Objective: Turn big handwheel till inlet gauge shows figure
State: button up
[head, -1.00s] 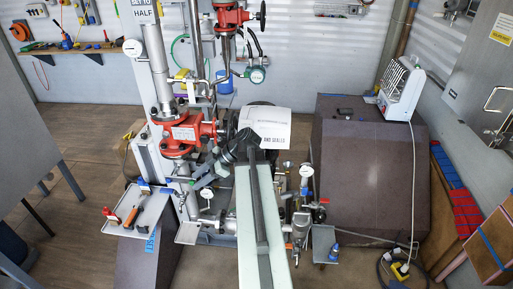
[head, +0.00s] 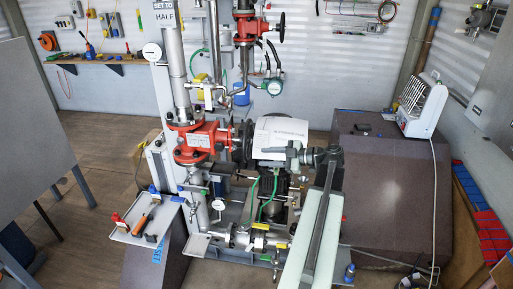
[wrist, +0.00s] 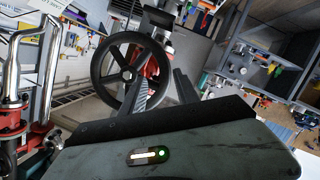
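The big black handwheel (head: 241,144) is seen nearly edge-on, on the right of a red valve body (head: 205,140). In the wrist view the spoked handwheel (wrist: 105,67) shows face-on, left of centre. My gripper (head: 292,156) is right of the wheel and points left at it. White-faced gauges are at the upper left (head: 152,52) and low on the pipework (head: 218,205). Their readings are too small to read.
A tray with tools (head: 125,238) is at left, a large dark block (head: 385,200) at right.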

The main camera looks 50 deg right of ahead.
jog(key=b+x, duration=0.1)
jog(key=x, duration=0.6)
jog(key=shift+w+a, duration=0.15)
grip_shut()
